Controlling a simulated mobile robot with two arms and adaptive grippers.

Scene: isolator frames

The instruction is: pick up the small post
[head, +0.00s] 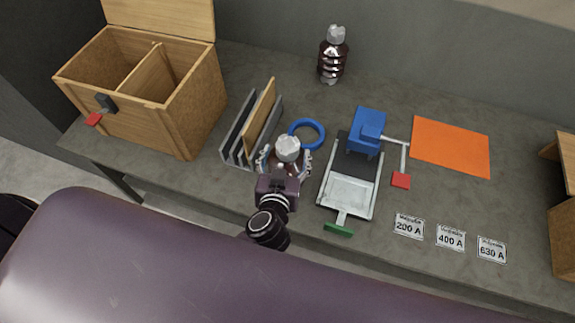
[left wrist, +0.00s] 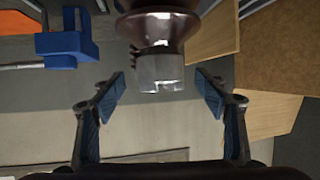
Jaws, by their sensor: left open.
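A brown ribbed post with a silver metal cap (head: 288,147) stands on the bench near the middle, its lower part hidden behind my left gripper (head: 285,165). In the left wrist view its cap (left wrist: 160,70) shows between the spread fingertips of my left gripper (left wrist: 162,90), with clear gaps on both sides and no finger touching it. Its brown body (left wrist: 158,27) runs past the upper edge. A second brown post with a silver cap (head: 332,56) stands upright at the back by the wall. My right gripper is not in view.
A slotted rack with panels (head: 240,135) stands close left of the near post, a blue ring (head: 307,132) just behind it. A switch unit with a blue block (head: 367,130) lies to the right. A divided wooden box (head: 190,110) is at the left; an orange sheet (head: 450,147) lies right.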

